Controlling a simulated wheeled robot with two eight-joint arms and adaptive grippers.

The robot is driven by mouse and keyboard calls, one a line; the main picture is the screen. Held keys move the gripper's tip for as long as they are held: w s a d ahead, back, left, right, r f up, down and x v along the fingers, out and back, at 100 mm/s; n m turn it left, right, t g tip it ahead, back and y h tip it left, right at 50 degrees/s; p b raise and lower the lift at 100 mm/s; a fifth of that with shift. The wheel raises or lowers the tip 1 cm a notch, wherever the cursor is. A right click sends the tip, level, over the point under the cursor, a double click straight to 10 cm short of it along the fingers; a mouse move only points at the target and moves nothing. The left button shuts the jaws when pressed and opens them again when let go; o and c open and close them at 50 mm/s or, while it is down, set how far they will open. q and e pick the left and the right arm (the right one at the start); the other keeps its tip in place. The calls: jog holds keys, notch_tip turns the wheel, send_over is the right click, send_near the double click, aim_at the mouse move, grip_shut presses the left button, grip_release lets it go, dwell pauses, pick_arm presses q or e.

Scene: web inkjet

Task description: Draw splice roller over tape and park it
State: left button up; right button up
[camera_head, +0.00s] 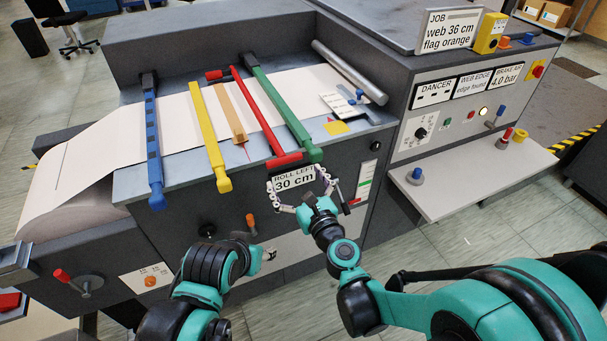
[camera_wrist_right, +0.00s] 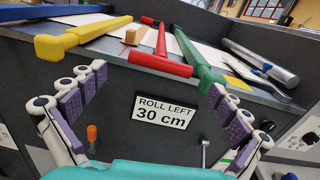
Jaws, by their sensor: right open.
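A red T-handled tool (camera_head: 257,111) lies across the pale web; I take it for the splice roller but cannot be sure. Its crossbar (camera_wrist_right: 160,65) is at the table's near edge in the right wrist view. A tan strip (camera_head: 230,112), possibly the tape, lies to its left on the web (camera_head: 180,128). My right gripper (camera_head: 297,182) is open and empty in front of the machine's face, below the red crossbar; in its wrist view the fingers (camera_wrist_right: 158,84) are spread wide. My left gripper (camera_head: 262,254) is low by the front panel, its fingers unclear.
Blue (camera_head: 152,140), yellow (camera_head: 210,140) and green (camera_head: 280,105) bars cross the web; the green one is close beside the red tool. A steel cylinder (camera_head: 349,72) lies at the right. A white shelf (camera_head: 475,180) juts out at the right. An orange-topped knob (camera_head: 250,222) sticks out.

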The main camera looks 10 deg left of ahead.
aim_at(286, 162)
jog(key=shift+w+a+f+m, duration=0.15)
jog(key=shift+w+f+m, duration=0.15)
jog(key=shift+w+m, duration=0.2)
jog(key=b+x, duration=0.1)
jog(key=x, duration=0.6)
jog(key=shift+s, duration=0.1)
